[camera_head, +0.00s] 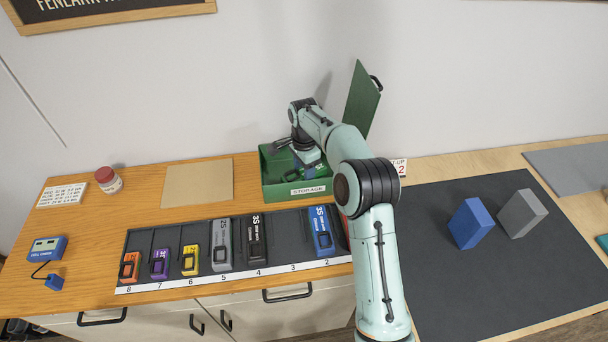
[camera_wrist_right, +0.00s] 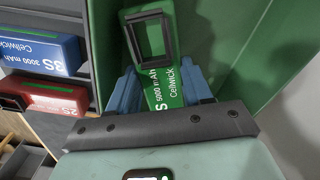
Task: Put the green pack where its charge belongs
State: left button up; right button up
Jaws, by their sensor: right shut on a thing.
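The green pack (camera_wrist_right: 180,80) has a black loop handle and a label reading 5000 mAh Cellwick. My right gripper (camera_wrist_right: 160,88) is shut on it, with one blue finger on each side. In the head view my right gripper (camera_head: 307,168) is down at the open green storage box (camera_head: 294,191), and the pack is mostly hidden there by the arm. In the wrist view the pack is within the box walls; whether it touches the floor I cannot tell. The box's lid (camera_head: 361,100) stands raised. My left gripper is not in view.
A numbered rack (camera_head: 290,268) holds orange, purple, yellow, grey, black and blue packs; slot 3 looks empty. A red pack (camera_wrist_right: 45,96) is partly hidden. A blue tester (camera_head: 47,249) sits left. Blue (camera_head: 470,224) and grey (camera_head: 522,214) blocks stand on the dark mat (camera_head: 440,280).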

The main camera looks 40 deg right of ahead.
jog(key=shift+s+f, duration=0.2)
jog(key=shift+f, duration=0.6)
jog(key=shift+w, duration=0.1)
jog(key=shift+f, duration=0.1)
jog(key=o, duration=1)
